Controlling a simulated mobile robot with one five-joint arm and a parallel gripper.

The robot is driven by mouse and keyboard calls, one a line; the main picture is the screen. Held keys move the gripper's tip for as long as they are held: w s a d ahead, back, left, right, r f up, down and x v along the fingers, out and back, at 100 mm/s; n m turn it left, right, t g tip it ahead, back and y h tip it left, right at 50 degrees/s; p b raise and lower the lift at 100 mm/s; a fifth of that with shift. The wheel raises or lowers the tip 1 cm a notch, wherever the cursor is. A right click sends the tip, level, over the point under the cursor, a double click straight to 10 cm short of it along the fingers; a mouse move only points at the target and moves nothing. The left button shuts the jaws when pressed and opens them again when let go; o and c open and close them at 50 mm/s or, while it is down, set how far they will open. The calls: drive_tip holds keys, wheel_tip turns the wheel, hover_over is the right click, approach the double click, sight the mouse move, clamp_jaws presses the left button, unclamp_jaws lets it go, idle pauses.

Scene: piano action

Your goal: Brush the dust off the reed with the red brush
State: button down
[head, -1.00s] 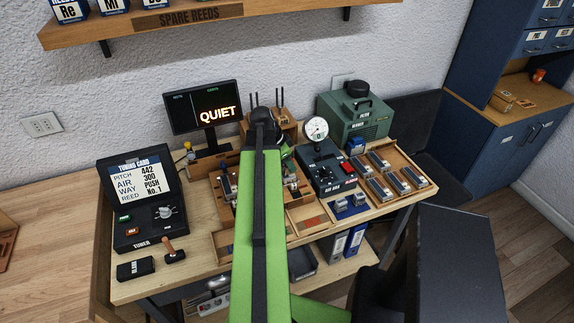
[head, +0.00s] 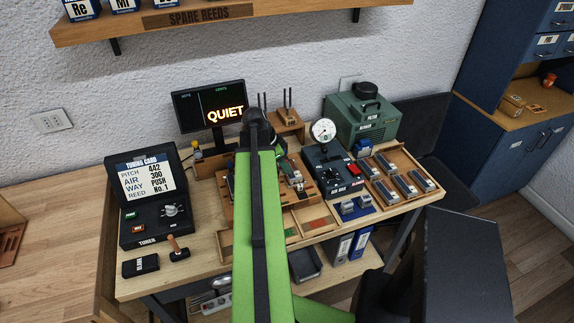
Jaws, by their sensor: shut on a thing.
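My green arm reaches forward over the workbench, its black joint (head: 258,125) in front of the middle of the bench. The arm hides my gripper and its jaws, so I cannot see what they hold. I cannot make out the red brush. Wooden holders with small metal pieces (head: 295,182) show just right of the arm. I cannot tell which piece is the reed, and no dust can be made out at this size. The tuner (head: 152,205) at the left has a card reading "REED No. 1". The dark screen (head: 210,108) behind reads "QUIET".
A black box with a round gauge (head: 323,131) and a green blower (head: 362,118) stand right of the arm. A wooden tray (head: 440,180) holds several metal blocks. A wooden-handled stamp (head: 179,249) and a black block (head: 141,265) lie front left. A shelf (head: 235,20) hangs above.

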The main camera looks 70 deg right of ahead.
sight(292, 165)
drive_tip(key=shift+w+d, duration=0.4)
drive_tip(key=shift+d, duration=0.1)
drive_tip(key=shift+s+d, duration=0.65)
drive_tip(key=shift+s, duration=0.2)
drive_tip(key=shift+s+d, duration=0.6)
drive_tip(key=shift+s, duration=0.2)
drive_tip(key=shift+w+d, duration=0.5)
drive_tip(key=shift+d, duration=0.05)
drive_tip(key=shift+w+a, duration=1.35)
drive_tip(key=shift+w, duration=0.2)
drive_tip(key=shift+r, duration=0.1)
wheel_tip(292, 165, up, 6)
drive_tip(key=p, duration=0.6)
